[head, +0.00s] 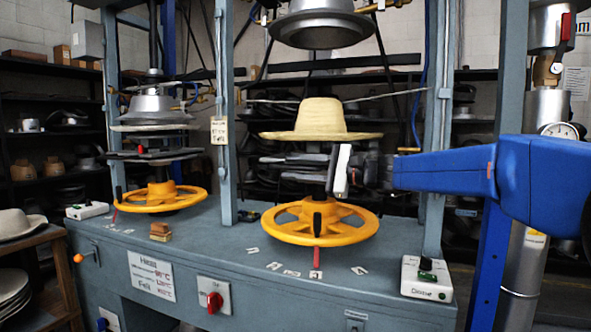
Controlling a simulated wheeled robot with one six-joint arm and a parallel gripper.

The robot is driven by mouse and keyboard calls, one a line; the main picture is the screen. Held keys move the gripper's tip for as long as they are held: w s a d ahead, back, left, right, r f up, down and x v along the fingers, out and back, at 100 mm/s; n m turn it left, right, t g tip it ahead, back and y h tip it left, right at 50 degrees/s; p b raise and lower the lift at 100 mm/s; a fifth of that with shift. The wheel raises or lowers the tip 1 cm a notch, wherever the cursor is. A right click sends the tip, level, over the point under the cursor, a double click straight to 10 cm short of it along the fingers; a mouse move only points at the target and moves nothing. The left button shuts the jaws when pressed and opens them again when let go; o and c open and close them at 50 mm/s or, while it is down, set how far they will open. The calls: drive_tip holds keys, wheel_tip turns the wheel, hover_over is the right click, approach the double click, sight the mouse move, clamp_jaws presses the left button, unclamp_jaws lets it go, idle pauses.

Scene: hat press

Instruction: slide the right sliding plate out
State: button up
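The right press station holds a straw hat (320,122) with a wide brim, below a raised metal press head (318,28). Under the hat, dark flat plates (300,159) stick out to the left; I take these as the right sliding plate, though its outline is hard to make out. My gripper (338,171) reaches in from the right on my blue arm, its pale and black fingers in front of the plates' right part, just below the hat brim. The fingers hide that part. Contact with a plate, and whether they are open or shut, cannot be made out.
A yellow handwheel (313,222) sits below my gripper. A blue-grey post (436,125) stands behind my arm, another post (227,110) left of the hat. The left station has its own yellow wheel (160,197). A white control box (427,278) sits at the bench's front right.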

clamp_jaws()
drive_tip(key=shift+s+f, duration=0.1)
drive_tip(key=s+a, duration=0.4)
drive_tip(key=s, duration=0.8)
drive_tip(key=s+a, duration=0.5)
drive_tip(key=s, duration=0.8)
drive_tip(key=shift+s+a, duration=0.15)
drive_tip(key=shift+s, duration=0.1)
unclamp_jaws()
